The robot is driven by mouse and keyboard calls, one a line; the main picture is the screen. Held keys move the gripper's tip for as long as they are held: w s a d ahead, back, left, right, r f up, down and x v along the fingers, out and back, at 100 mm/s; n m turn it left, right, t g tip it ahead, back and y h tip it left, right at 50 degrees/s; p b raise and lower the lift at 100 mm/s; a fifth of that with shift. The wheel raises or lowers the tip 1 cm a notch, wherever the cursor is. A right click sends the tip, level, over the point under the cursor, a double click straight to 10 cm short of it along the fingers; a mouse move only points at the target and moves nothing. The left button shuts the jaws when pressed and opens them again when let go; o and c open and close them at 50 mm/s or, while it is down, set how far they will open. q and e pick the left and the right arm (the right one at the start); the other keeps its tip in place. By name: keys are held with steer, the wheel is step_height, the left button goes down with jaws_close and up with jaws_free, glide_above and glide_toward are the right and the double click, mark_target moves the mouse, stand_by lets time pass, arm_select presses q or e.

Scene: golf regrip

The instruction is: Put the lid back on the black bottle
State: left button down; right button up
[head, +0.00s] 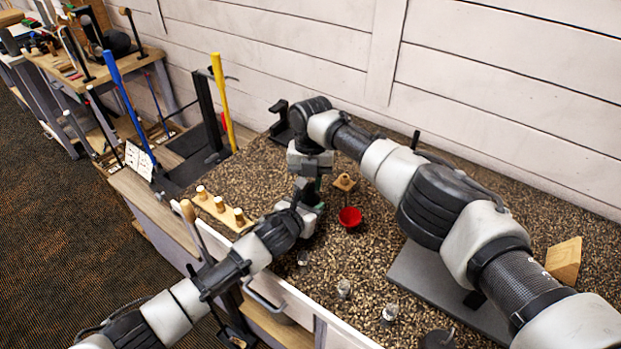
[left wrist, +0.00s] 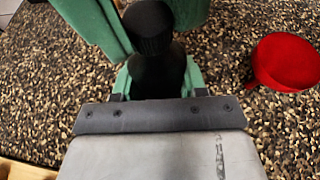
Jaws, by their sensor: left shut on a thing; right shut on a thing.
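The black bottle (left wrist: 163,75) stands between the green fingers of my left gripper (left wrist: 158,84), which is shut on it, in the left wrist view. The black lid (left wrist: 150,30) is over the bottle's neck, between the green fingers of my right gripper (left wrist: 147,18), which is shut on it. The lid looks slightly left of the bottle's middle there; I cannot tell whether it is seated or only touching. In the head view my left gripper (head: 308,204) is just below my right gripper (head: 314,184). The arms hide most of the bottle and lid there.
A red cup-like piece (head: 350,217) is right of the grippers on the speckled worktop (head: 440,150). Small clear glasses stand near the front edge. A wooden rack (head: 222,211) with round-topped pieces is at the left. A grey mat (head: 425,277) and wooden block (head: 564,261) are at the right.

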steer(key=m, duration=0.5)
steer(key=shift+f+y, duration=0.1)
steer(key=shift+y, duration=0.2)
steer(key=m, duration=0.4)
steer(key=shift+d+m+t, duration=0.1)
steer(key=shift+m+t, duration=0.2)
steer(key=shift+m, duration=0.1)
steer(key=o, duration=0.9)
steer(key=shift+r, duration=2.35)
steer(key=shift+c, duration=0.4)
